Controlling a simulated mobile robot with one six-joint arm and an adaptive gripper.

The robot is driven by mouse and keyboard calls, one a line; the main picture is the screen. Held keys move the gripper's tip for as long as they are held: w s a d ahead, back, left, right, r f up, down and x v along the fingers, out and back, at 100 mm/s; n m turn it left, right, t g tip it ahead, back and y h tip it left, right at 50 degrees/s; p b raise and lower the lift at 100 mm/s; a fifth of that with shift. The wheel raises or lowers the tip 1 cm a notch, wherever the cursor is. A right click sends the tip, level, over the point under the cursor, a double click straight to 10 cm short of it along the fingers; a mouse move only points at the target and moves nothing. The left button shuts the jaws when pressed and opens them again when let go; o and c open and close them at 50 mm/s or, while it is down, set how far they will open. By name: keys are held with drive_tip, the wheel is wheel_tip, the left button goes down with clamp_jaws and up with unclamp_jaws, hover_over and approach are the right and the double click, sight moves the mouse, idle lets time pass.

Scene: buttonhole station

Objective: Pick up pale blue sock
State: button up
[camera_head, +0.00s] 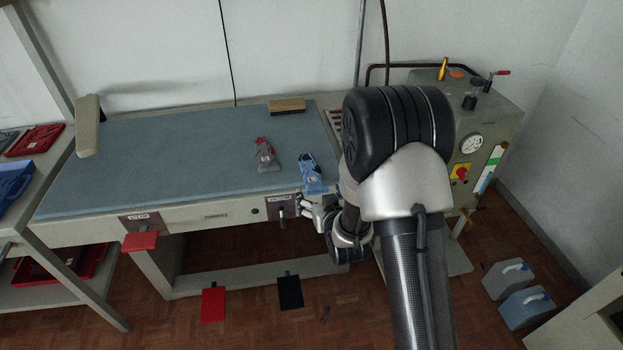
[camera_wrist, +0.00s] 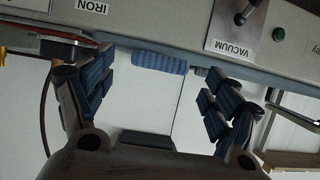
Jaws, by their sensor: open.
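The pale blue sock (camera_head: 311,176) lies on the blue-grey table top near its front right edge, with darker blue patches at its far end. In the wrist view a ribbed blue part of the sock (camera_wrist: 159,63) shows at the table edge, between and beyond the finger pads. My gripper (camera_head: 312,206) is just in front of the table edge, close to the sock's near end. In the wrist view my gripper (camera_wrist: 157,92) is open, with nothing between its pads. The rest of the sock is hidden there by the table edge.
A grey sock with red parts (camera_head: 266,156) lies left of the blue one. A wooden-backed brush (camera_head: 287,106) lies at the back. A panel with a VACUUM lever (camera_wrist: 239,20) is on the table front.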

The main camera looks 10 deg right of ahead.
drive_tip(key=shift+x, duration=0.9)
drive_tip(key=shift+s, duration=0.1)
drive_tip(key=shift+c, duration=0.2)
drive_tip(key=c, duration=0.9)
